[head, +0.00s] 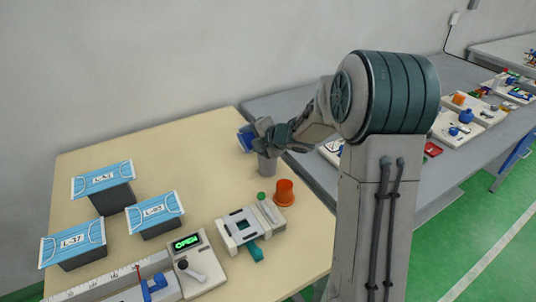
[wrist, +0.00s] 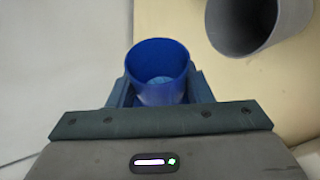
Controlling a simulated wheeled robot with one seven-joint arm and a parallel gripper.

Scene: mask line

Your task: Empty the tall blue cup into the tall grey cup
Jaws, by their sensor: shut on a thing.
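The tall blue cup (head: 244,140) is held in my gripper (head: 256,131), above the table at its far right corner. In the wrist view the blue cup (wrist: 158,68) sits between the two fingers of my gripper (wrist: 160,95). I look into its open mouth and see something lighter blue inside, too small to tell apart. The tall grey cup (head: 267,165) stands on the table just below and right of the blue cup. In the wrist view the grey cup (wrist: 243,28) is at the upper right, its mouth open, apart from the blue cup.
An orange cup (head: 285,192) stands in front of the grey cup. A white device (head: 240,228) with green parts and a box with an OPEN display (head: 187,243) are nearer. Several mask-topped blocks (head: 104,180) stand at the left. The table (head: 190,165) is clear in its middle back.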

